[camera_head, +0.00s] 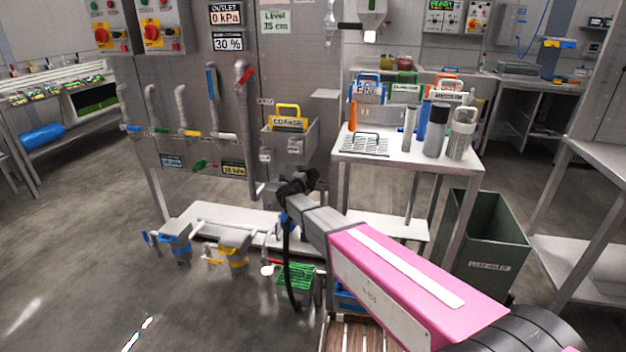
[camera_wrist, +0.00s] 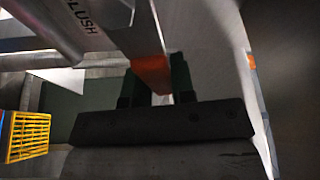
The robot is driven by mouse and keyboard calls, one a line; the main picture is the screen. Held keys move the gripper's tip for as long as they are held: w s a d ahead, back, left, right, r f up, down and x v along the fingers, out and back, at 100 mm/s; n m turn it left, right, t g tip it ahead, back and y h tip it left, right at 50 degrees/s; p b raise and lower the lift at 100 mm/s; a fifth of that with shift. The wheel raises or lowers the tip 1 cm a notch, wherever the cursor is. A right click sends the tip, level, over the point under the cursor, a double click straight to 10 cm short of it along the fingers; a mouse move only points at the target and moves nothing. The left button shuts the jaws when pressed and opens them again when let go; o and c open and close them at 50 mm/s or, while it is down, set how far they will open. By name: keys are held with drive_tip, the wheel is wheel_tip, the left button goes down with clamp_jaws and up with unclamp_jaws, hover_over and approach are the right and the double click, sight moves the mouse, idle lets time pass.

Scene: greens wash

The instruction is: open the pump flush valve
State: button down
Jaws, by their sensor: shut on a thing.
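A grey piece lettered "FLUSH" (camera_wrist: 85,22) crosses the top left of the wrist view. An orange-red handle (camera_wrist: 152,72) comes down beside it. My gripper (camera_wrist: 156,84) is shut on this handle, with its dark fingers on either side. In the head view my gripper (camera_head: 308,184) is low in front of the steel panel, left of the white table. A small red bit shows at its tip there. My own wrist and arm hide most of the valve in that view, so the handle's full angle cannot be told.
A low white shelf (camera_head: 225,215) and blue and yellow fittings (camera_head: 235,250) lie below. A yellow slotted basket (camera_wrist: 28,137) shows at the wrist view's left.

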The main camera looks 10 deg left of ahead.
drive_tip(key=r+n+t, duration=0.1)
drive_tip(key=n, duration=0.1)
drive_tip(key=a+r+n+t, duration=0.1)
drive_tip(key=r+n, duration=0.1)
drive_tip(key=n, duration=0.1)
drive_tip(key=shift+a, duration=0.2)
drive_tip(key=n, duration=0.1)
drive_tip(key=a+r+n+t+y, duration=0.1)
drive_tip(key=n, duration=0.1)
drive_tip(key=a+n, duration=0.1)
drive_tip(key=shift+w+r+n+t+y, duration=0.1)
drive_tip(key=shift+r+n+t+y, duration=0.2)
drive_tip(key=shift+r+n+y, duration=0.1)
drive_tip(key=shift+w+a+r+n+t+y, duration=0.1)
drive_tip(key=shift+a+r+n+t+y, duration=0.2)
drive_tip(key=shift+a+n+y, duration=1)
drive_tip(key=shift+a+r+n+t+y, duration=0.25)
drive_tip(key=shift+n+t+y, duration=0.1)
drive_tip(key=shift+n, duration=1.8)
drive_tip(key=shift+w+a+r+n+t+y, duration=0.1)
drive_tip(key=shift+a+r+n+t+y, duration=0.15)
drive_tip(key=shift+a+n+y, duration=1.05)
drive_tip(key=shift+d+n+h, duration=0.45)
drive_tip(key=shift+n, duration=0.1)
drive_tip(key=shift+f, duration=0.1)
drive_tip(key=c, duration=1)
unclamp_jaws()
drive_tip(key=shift+o, duration=0.2)
